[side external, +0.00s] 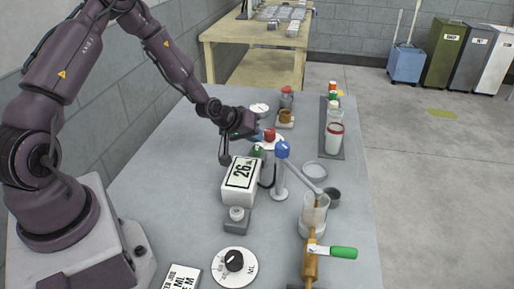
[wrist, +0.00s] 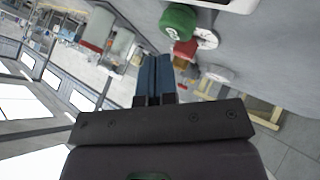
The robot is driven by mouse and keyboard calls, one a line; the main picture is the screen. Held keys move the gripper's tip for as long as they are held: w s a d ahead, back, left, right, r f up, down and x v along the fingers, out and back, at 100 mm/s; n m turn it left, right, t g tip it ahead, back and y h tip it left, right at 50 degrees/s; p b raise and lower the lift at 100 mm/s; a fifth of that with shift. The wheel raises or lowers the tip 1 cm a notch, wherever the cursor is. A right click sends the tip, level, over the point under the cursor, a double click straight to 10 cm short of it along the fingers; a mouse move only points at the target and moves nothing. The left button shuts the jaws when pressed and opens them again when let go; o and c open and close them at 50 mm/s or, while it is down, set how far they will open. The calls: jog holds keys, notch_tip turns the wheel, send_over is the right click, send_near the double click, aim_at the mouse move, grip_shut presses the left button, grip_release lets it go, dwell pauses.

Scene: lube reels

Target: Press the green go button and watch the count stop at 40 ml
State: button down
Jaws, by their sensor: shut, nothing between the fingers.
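The green button (side external: 258,151) stands behind the white counter box (side external: 238,197), partly hidden by it; it shows larger in the wrist view (wrist: 178,21). The counter's face reads 26 with small lettering beside it. A red button (side external: 269,134) on a white round plate (side external: 277,143) is just beyond the green one; it also shows in the wrist view (wrist: 185,50). My gripper (side external: 261,137), with blue fingers seen in the wrist view (wrist: 157,60), is shut and empty. It is near the red and green buttons; I cannot tell whether it touches either.
A blue-topped post (side external: 282,151) has a spout arm reaching to a clear beaker (side external: 313,214). A dial marked ML (side external: 234,261) and a green-handled tool (side external: 343,252) are in front. A tray (side external: 332,145) with jars lies on the right. The grey bench is clear at left.

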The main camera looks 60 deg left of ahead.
aim_at(254, 148)
jog(key=shift+r, duration=2.5)
jog(key=shift+f, duration=0.1)
jog(key=shift+s+d+f+g, duration=0.15)
jog(key=shift+s+f+g, duration=0.05)
jog(key=shift+s+g, duration=0.1)
jog(key=s+d+r+m+g, duration=0.25)
jog(key=s+m+g, duration=0.2)
jog(key=s, duration=0.65)
jog(key=s+d+r+m, duration=0.2)
jog(key=s+d+r, duration=0.2)
jog(key=s+r, duration=0.3)
jog(key=s+d+r+m+t, duration=0.1)
jog(key=s+d+r, duration=0.4)
jog(key=r, duration=0.9)
jog(key=s+m, duration=0.1)
jog(key=s, duration=0.2)
jog(key=shift+s+d, duration=0.2)
jog(key=shift+s, duration=0.1)
